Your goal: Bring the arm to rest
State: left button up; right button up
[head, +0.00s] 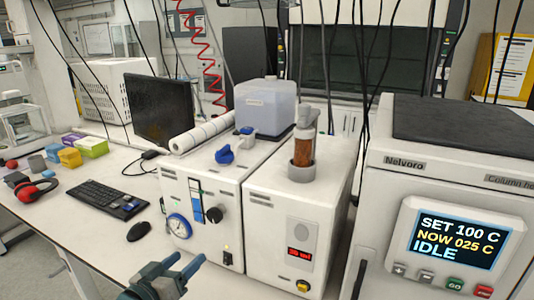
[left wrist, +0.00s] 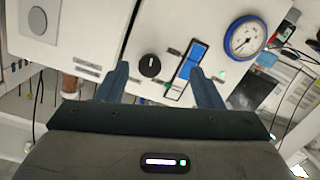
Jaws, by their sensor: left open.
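My left gripper (head: 180,270) is at the bottom of the head view, in front of the white reactor unit with the gauge. It is open, and nothing shows between its two blue-grey fingers. In the left wrist view its fingers (left wrist: 160,88) stand apart, with the unit's front panel behind them. That panel has a black knob (head: 214,215), a blue vertical indicator (head: 196,202) and a round pressure gauge (head: 179,226). The knob (left wrist: 149,66) shows between the fingers in the left wrist view, and the gauge (left wrist: 244,36) is to their right. My right gripper is not in view.
A second white unit (head: 300,222) with a red display stands to the right. Beside it is a large Nelvora heater (head: 450,180) whose screen reads SET 100 C, NOW 025 C, IDLE. A keyboard (head: 105,199), mouse (head: 138,231) and monitor (head: 160,107) are on the bench to the left.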

pick_arm(q)
jog(key=s+a+f+m+g+y, duration=0.1)
jog(key=s+a+f+g+y, duration=0.15)
jog(key=s+f+g, duration=0.7)
jog(key=s+a+f+g+y, duration=0.2)
jog(key=s+f+g+y, duration=0.15)
jog(key=s+f, duration=1.2)
notch_tip(320, 180, down, 28)
jog(key=s+a, duration=0.2)
jog(key=s, duration=0.1)
jog(key=s+a+f+g, duration=0.1)
jog(key=s+f, duration=1.7)
jog(key=shift+a+f+n, duration=0.2)
jog(key=shift+f+n, duration=0.1)
jog(key=shift+f, duration=0.05)
